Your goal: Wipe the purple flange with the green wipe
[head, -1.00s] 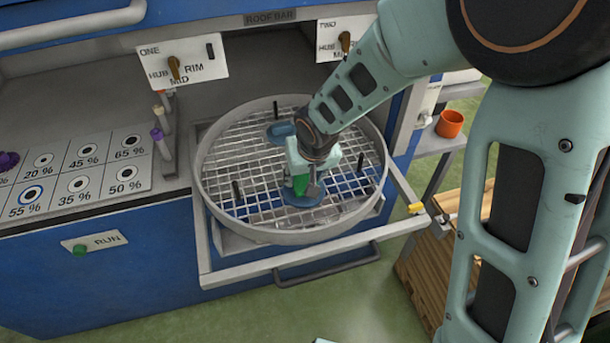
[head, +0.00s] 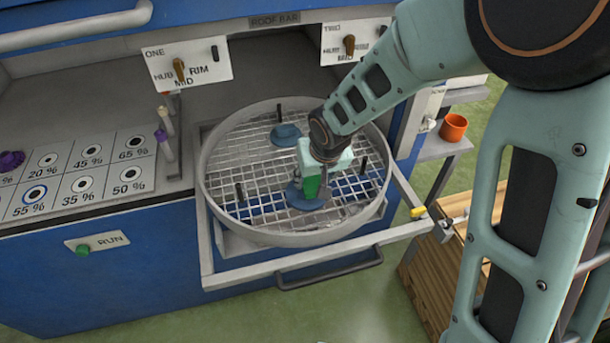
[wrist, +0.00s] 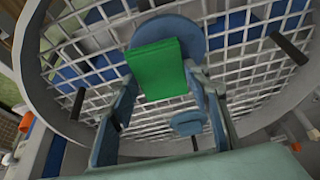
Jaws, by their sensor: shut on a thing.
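My gripper (head: 311,190) is shut on the green wipe (head: 312,187), over the front part of the round mesh turntable (head: 206,176). The wipe (wrist: 158,68) hangs as a folded pad between my fingers in the wrist view. A blue round flange-like piece (head: 305,201) lies on the mesh just beneath the wipe; whether they touch I cannot tell. A second blue piece (head: 286,135) lies farther back. A purple lobed thing (head: 11,160), perhaps the purple flange, sits on the counter at the far left, partly cut off by the frame edge.
Dark upright pegs (head: 240,191) stand on the mesh inside the turntable's raised rim. A pulled-out frame (head: 290,262) surrounds it. Two small posts (head: 165,140) stand left of it. An orange cup (head: 453,127) is on the right shelf. Labelled switch plates (head: 188,63) hang behind.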

